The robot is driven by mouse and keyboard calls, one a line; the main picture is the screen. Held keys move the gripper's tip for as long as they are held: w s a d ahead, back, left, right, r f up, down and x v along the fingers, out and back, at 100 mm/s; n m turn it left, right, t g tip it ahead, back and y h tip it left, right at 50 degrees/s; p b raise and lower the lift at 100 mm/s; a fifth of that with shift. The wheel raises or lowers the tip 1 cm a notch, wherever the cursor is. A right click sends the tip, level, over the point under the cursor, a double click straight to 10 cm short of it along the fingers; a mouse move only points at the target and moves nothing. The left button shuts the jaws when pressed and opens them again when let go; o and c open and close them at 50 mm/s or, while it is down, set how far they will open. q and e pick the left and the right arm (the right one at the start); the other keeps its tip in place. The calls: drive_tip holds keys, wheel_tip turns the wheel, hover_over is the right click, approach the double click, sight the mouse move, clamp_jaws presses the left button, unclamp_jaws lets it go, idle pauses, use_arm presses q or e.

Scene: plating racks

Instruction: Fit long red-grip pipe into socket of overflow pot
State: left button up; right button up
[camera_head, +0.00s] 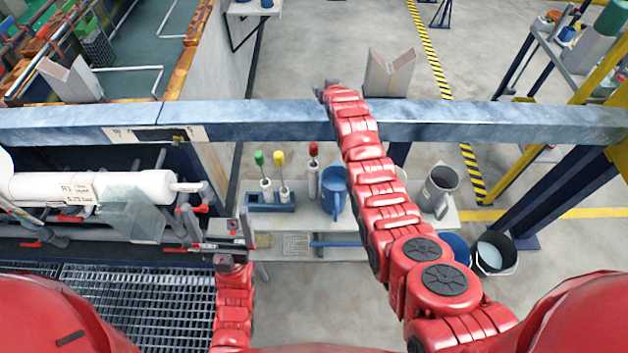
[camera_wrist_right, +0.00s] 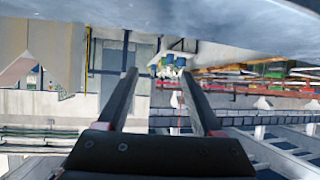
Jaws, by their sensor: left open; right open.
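The red-grip pipe (camera_head: 313,172) is white with a red top and stands upright on the shelf in the head view, just left of a blue pot (camera_head: 333,192). A grey pot (camera_head: 440,187) stands further right, beyond my right arm. I cannot tell which is the overflow pot; no socket is clear. My left gripper (camera_head: 226,238) is open, left of and nearer than the pipe, at the shelf's left end. My right gripper (camera_head: 326,90) is at the blue beam, beyond the pipe. In the right wrist view its fingers (camera_wrist_right: 157,82) are apart and empty.
A blue rack (camera_head: 268,203) holds green-grip and yellow-grip pipes. The shelf (camera_head: 278,186) also carries a flat grid plate and a blue bar. A long blue beam (camera_head: 250,121) crosses behind. White piping lies left, above a grating (camera_head: 140,300). Buckets (camera_head: 494,255) stand right.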

drive_tip(key=s+a+r+g, duration=0.1)
drive_tip(key=g, duration=0.1)
drive_tip(key=s+a+r+g, duration=0.1)
drive_tip(key=g, duration=0.1)
drive_tip(key=shift+s+a+r+n+g+h, duration=0.1)
drive_tip(key=shift+s+a+n+g+h, duration=0.2)
drive_tip(key=shift+s+a, duration=0.1)
drive_tip(key=s+r+g, duration=0.2)
drive_tip(key=s, duration=0.2)
wheel_tip(320, 180, up, 7)
drive_tip(key=g+h, duration=0.2)
drive_tip(key=g, duration=0.3)
hover_over(313, 145)
drive_tip(key=shift+n, duration=0.3)
drive_tip(key=f+b, duration=1)
drive_tip(key=shift+w+d+f+b, duration=0.25)
drive_tip(key=shift+w+f+b, duration=0.05)
drive_tip(key=shift+f+b, duration=0.05)
drive_tip(key=shift+d+f, duration=0.1)
drive_tip(key=shift+f, duration=0.8)
drive_tip(key=shift+s+a+f+p, duration=0.2)
drive_tip(key=shift+f+p, duration=0.35)
drive_tip(key=shift+p, duration=0.4)
wheel_tip(313, 145, down, 3)
drive_tip(key=shift+a+f+p, duration=0.1)
drive_tip(key=shift+f+p, duration=0.1)
drive_tip(key=shift+p, duration=0.6)
drive_tip(key=shift+f, duration=0.3)
clamp_jaws()
